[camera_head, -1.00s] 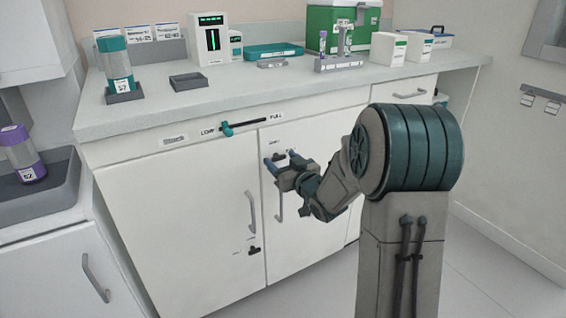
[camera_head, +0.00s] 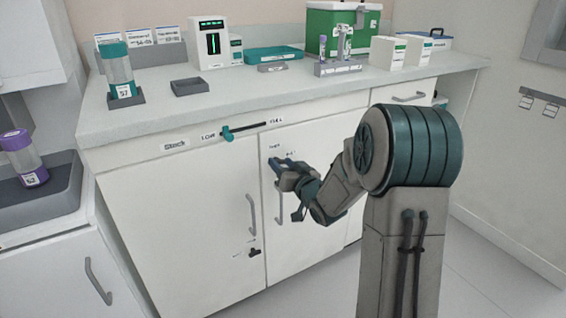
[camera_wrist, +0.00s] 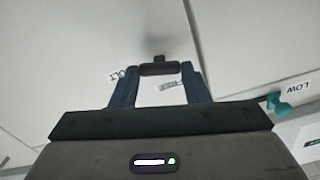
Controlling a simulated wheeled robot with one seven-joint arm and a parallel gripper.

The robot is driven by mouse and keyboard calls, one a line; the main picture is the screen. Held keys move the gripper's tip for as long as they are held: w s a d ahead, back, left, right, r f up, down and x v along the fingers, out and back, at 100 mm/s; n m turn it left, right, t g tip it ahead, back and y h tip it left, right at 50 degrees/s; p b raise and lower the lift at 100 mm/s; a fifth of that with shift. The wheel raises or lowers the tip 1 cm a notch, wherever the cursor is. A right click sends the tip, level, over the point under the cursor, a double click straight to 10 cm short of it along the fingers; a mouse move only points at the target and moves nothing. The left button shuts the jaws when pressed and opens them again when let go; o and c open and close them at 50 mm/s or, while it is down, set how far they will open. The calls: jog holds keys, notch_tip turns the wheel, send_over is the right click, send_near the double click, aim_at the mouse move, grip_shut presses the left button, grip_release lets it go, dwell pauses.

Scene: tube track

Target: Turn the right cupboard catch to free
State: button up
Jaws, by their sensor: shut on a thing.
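The right cupboard catch (camera_wrist: 160,69) is a small dark bar on the white right door (camera_head: 310,150), near its top left corner. In the wrist view it sits between the two blue fingers of my gripper (camera_wrist: 160,80), which are shut on it. Small printed labels show beside it, partly covered by the fingers; I cannot read them surely. In the head view my gripper (camera_head: 281,166) reaches the door front and hides the catch. The left cupboard catch (camera_head: 255,252) is a dark piece low on the left door, beside the door gap.
A grey handle (camera_head: 278,205) hangs on the right door just below my gripper. Another handle (camera_head: 251,213) is on the left door. A teal slider (camera_head: 228,134) on a dark track runs above the doors. The counter (camera_head: 130,125) holds boxes and racks.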

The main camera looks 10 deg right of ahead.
jog(key=m+p, duration=0.2)
jog(key=m, duration=0.2)
jog(key=shift+d+r+m+p, duration=0.1)
jog(key=shift+m+p, duration=0.2)
jog(key=shift+m, duration=0.1)
jog(key=m+p, duration=0.2)
jog(key=m, duration=0.1)
jog(key=shift+m, duration=0.3)
jog(key=m+p, duration=0.2)
jog(key=m, duration=0.1)
jog(key=shift+d+p, duration=0.1)
jog(key=shift+p, duration=0.3)
jog(key=shift+f+m+p, duration=0.2)
jog(key=shift+m+p, duration=0.7)
jog(key=shift+m, duration=0.8)
jog(key=o, duration=1)
jog(key=p+v, duration=0.2)
jog(key=v, duration=1.1)
jog(key=shift+s+d, duration=0.1)
jog(key=shift+s, duration=0.2)
